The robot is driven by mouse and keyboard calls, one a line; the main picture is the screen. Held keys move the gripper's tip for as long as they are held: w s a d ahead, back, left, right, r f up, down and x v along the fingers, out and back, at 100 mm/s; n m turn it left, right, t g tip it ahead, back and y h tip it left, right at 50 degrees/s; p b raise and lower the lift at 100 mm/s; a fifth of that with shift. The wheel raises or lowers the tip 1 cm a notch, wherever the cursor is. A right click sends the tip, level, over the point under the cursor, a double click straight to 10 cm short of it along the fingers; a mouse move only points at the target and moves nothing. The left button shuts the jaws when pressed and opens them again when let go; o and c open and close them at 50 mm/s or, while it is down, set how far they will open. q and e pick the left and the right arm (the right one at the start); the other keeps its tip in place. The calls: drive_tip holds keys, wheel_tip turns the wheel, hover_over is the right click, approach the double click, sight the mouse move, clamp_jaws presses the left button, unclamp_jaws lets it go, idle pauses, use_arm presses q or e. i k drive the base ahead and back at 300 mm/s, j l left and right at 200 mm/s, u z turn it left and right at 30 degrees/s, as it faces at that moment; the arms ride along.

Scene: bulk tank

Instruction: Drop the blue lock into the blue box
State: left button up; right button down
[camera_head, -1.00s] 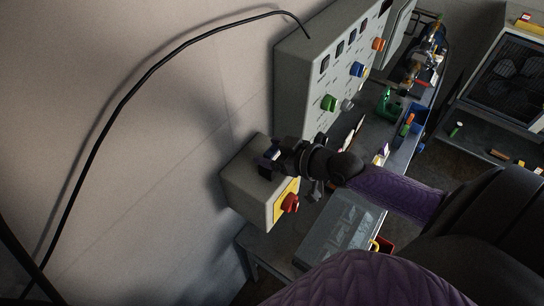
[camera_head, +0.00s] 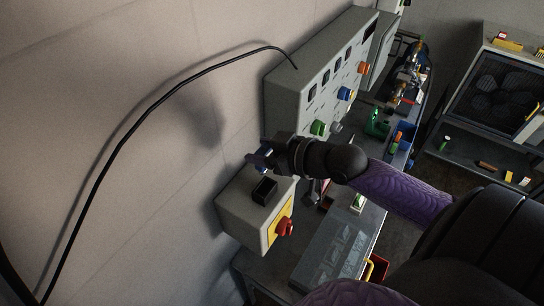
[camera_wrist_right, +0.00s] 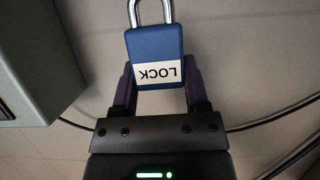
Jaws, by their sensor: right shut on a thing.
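The blue lock (camera_wrist_right: 155,43) has a silver shackle and a white label reading LOCK, upside down in the right wrist view. My right gripper (camera_wrist_right: 159,85) is shut on its body, with purple fingers on both sides. In the head view my right gripper (camera_head: 256,160) is above the small grey box with the red knob, clear of its top, and mostly hides the lock. A blue box (camera_head: 404,137) is on the bench to the right, partly hidden, with small coloured items at it. My left gripper is not in view.
The small grey control box (camera_head: 242,219) has a black opening (camera_head: 264,190) on top and a red knob (camera_head: 284,228). A large button panel (camera_head: 318,75) stands behind. A clear-lidded case (camera_head: 338,245) lies in front. A black cable (camera_head: 150,85) runs along the wall.

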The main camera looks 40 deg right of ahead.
sight(403, 135)
drive_tip(key=z, duration=2.3)
